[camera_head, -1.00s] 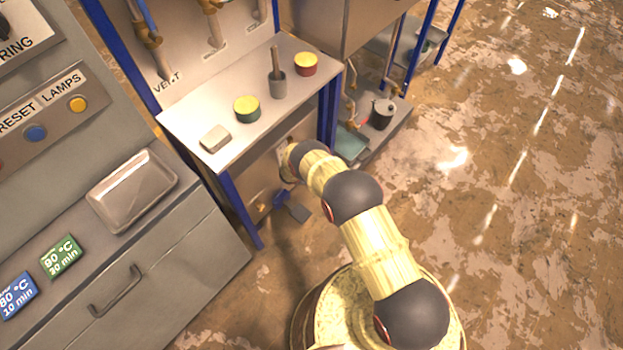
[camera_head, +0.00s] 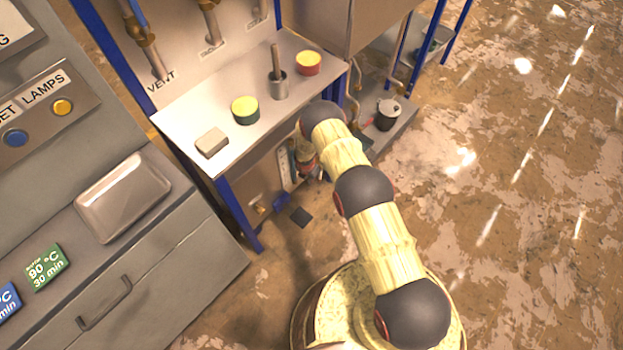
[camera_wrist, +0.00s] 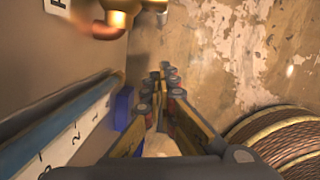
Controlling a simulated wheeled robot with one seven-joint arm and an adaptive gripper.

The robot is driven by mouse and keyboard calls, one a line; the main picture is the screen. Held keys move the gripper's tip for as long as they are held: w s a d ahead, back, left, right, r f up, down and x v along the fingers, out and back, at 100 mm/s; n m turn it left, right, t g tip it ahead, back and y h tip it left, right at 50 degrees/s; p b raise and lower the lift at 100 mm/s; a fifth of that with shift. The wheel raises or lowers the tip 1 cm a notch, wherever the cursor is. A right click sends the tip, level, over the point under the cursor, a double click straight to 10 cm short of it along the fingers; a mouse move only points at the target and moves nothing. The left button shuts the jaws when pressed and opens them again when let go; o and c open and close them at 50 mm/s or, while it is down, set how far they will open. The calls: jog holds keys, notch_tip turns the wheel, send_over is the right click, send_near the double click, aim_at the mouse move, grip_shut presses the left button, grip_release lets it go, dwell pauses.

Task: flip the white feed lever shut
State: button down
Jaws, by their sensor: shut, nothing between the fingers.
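I cannot make out the white feed lever in either view. In the wrist view, my gripper (camera_wrist: 165,82) is shut and empty, with its two fingers close together over the floor. A pale panel with a blue edge and a number scale (camera_wrist: 75,140) stands just left of the fingers. Brass pipework (camera_wrist: 118,18) shows at the top, ahead of the fingers and to their left. In the head view, my arm reaches beneath the right end of the bench, and my gripper is mostly hidden there. A pale upright strip (camera_head: 284,170) shows under the bench beside it.
The metal bench (camera_head: 185,125) carries a grey block (camera_head: 211,142), a yellow-topped green tin (camera_head: 245,110), a mortar with pestle (camera_head: 278,85) and a yellow-topped red tin (camera_head: 308,63). A blue post (camera_head: 238,215) stands at its front corner. Open floor (camera_head: 530,220) lies right.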

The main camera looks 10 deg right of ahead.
aim_at(320, 175)
jog(key=w+d+f+b, duration=0.3)
jog(key=w+f+b, duration=0.1)
jog(key=f, duration=0.4)
jog(key=shift+d+b, duration=0.3)
jog(key=shift+b, duration=0.2)
